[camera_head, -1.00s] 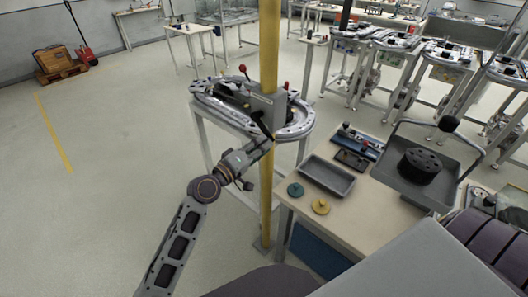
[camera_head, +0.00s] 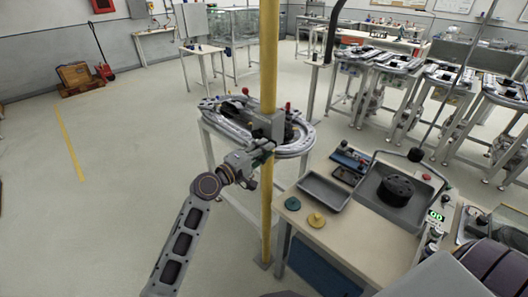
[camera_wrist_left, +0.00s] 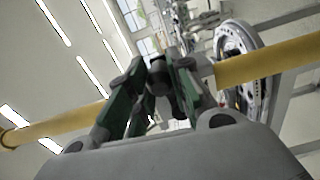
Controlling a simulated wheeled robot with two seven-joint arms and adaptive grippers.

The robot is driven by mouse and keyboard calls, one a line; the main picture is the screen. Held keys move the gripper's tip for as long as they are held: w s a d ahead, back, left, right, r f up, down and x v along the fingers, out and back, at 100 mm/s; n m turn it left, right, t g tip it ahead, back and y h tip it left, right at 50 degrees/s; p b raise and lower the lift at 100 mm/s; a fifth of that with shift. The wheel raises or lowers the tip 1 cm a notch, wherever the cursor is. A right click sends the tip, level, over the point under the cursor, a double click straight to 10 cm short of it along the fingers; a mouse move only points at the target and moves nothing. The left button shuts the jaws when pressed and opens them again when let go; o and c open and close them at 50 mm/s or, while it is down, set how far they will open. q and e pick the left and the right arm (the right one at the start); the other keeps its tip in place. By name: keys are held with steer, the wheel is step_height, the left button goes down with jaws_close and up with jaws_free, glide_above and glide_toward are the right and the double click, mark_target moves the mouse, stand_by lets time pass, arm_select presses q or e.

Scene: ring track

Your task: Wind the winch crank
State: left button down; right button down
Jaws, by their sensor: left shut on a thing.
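The winch is a grey box (camera_head: 268,125) fixed to a yellow post (camera_head: 268,60) in the head view. My left gripper (camera_head: 266,148) is at its near side, shut on the crank handle, which its fingers mostly hide. In the left wrist view the dark green fingers (camera_wrist_left: 157,88) close around a dark piece, with the post crossing behind. A grey tray (camera_head: 368,193) bearing a black round weight (camera_head: 396,189) hangs by a bail from a thin cable (camera_head: 450,100) at the right. My right gripper is not in view.
A ring track (camera_head: 222,120) on a stand is behind the post. The near workbench (camera_head: 345,235) holds a grey bin (camera_head: 323,190), a teal disc (camera_head: 292,203), a yellow disc (camera_head: 316,220) and a lit GO display (camera_head: 436,216). Open floor lies at left.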

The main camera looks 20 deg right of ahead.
arm_select(q)
steer(key=shift+w+r, duration=0.1)
steer(key=shift+r, duration=0.25)
steer(key=c, duration=1.6)
jaws_free()
steer(key=o, duration=0.3)
steer(key=shift+f, duration=0.15)
steer(key=shift+o, duration=0.2)
steer(key=shift+a+f, duration=0.1)
steer(key=shift+a, duration=0.05)
steer(key=v, duration=1.1)
steer(key=shift+s+a, duration=0.2)
steer(key=shift+a, duration=0.15)
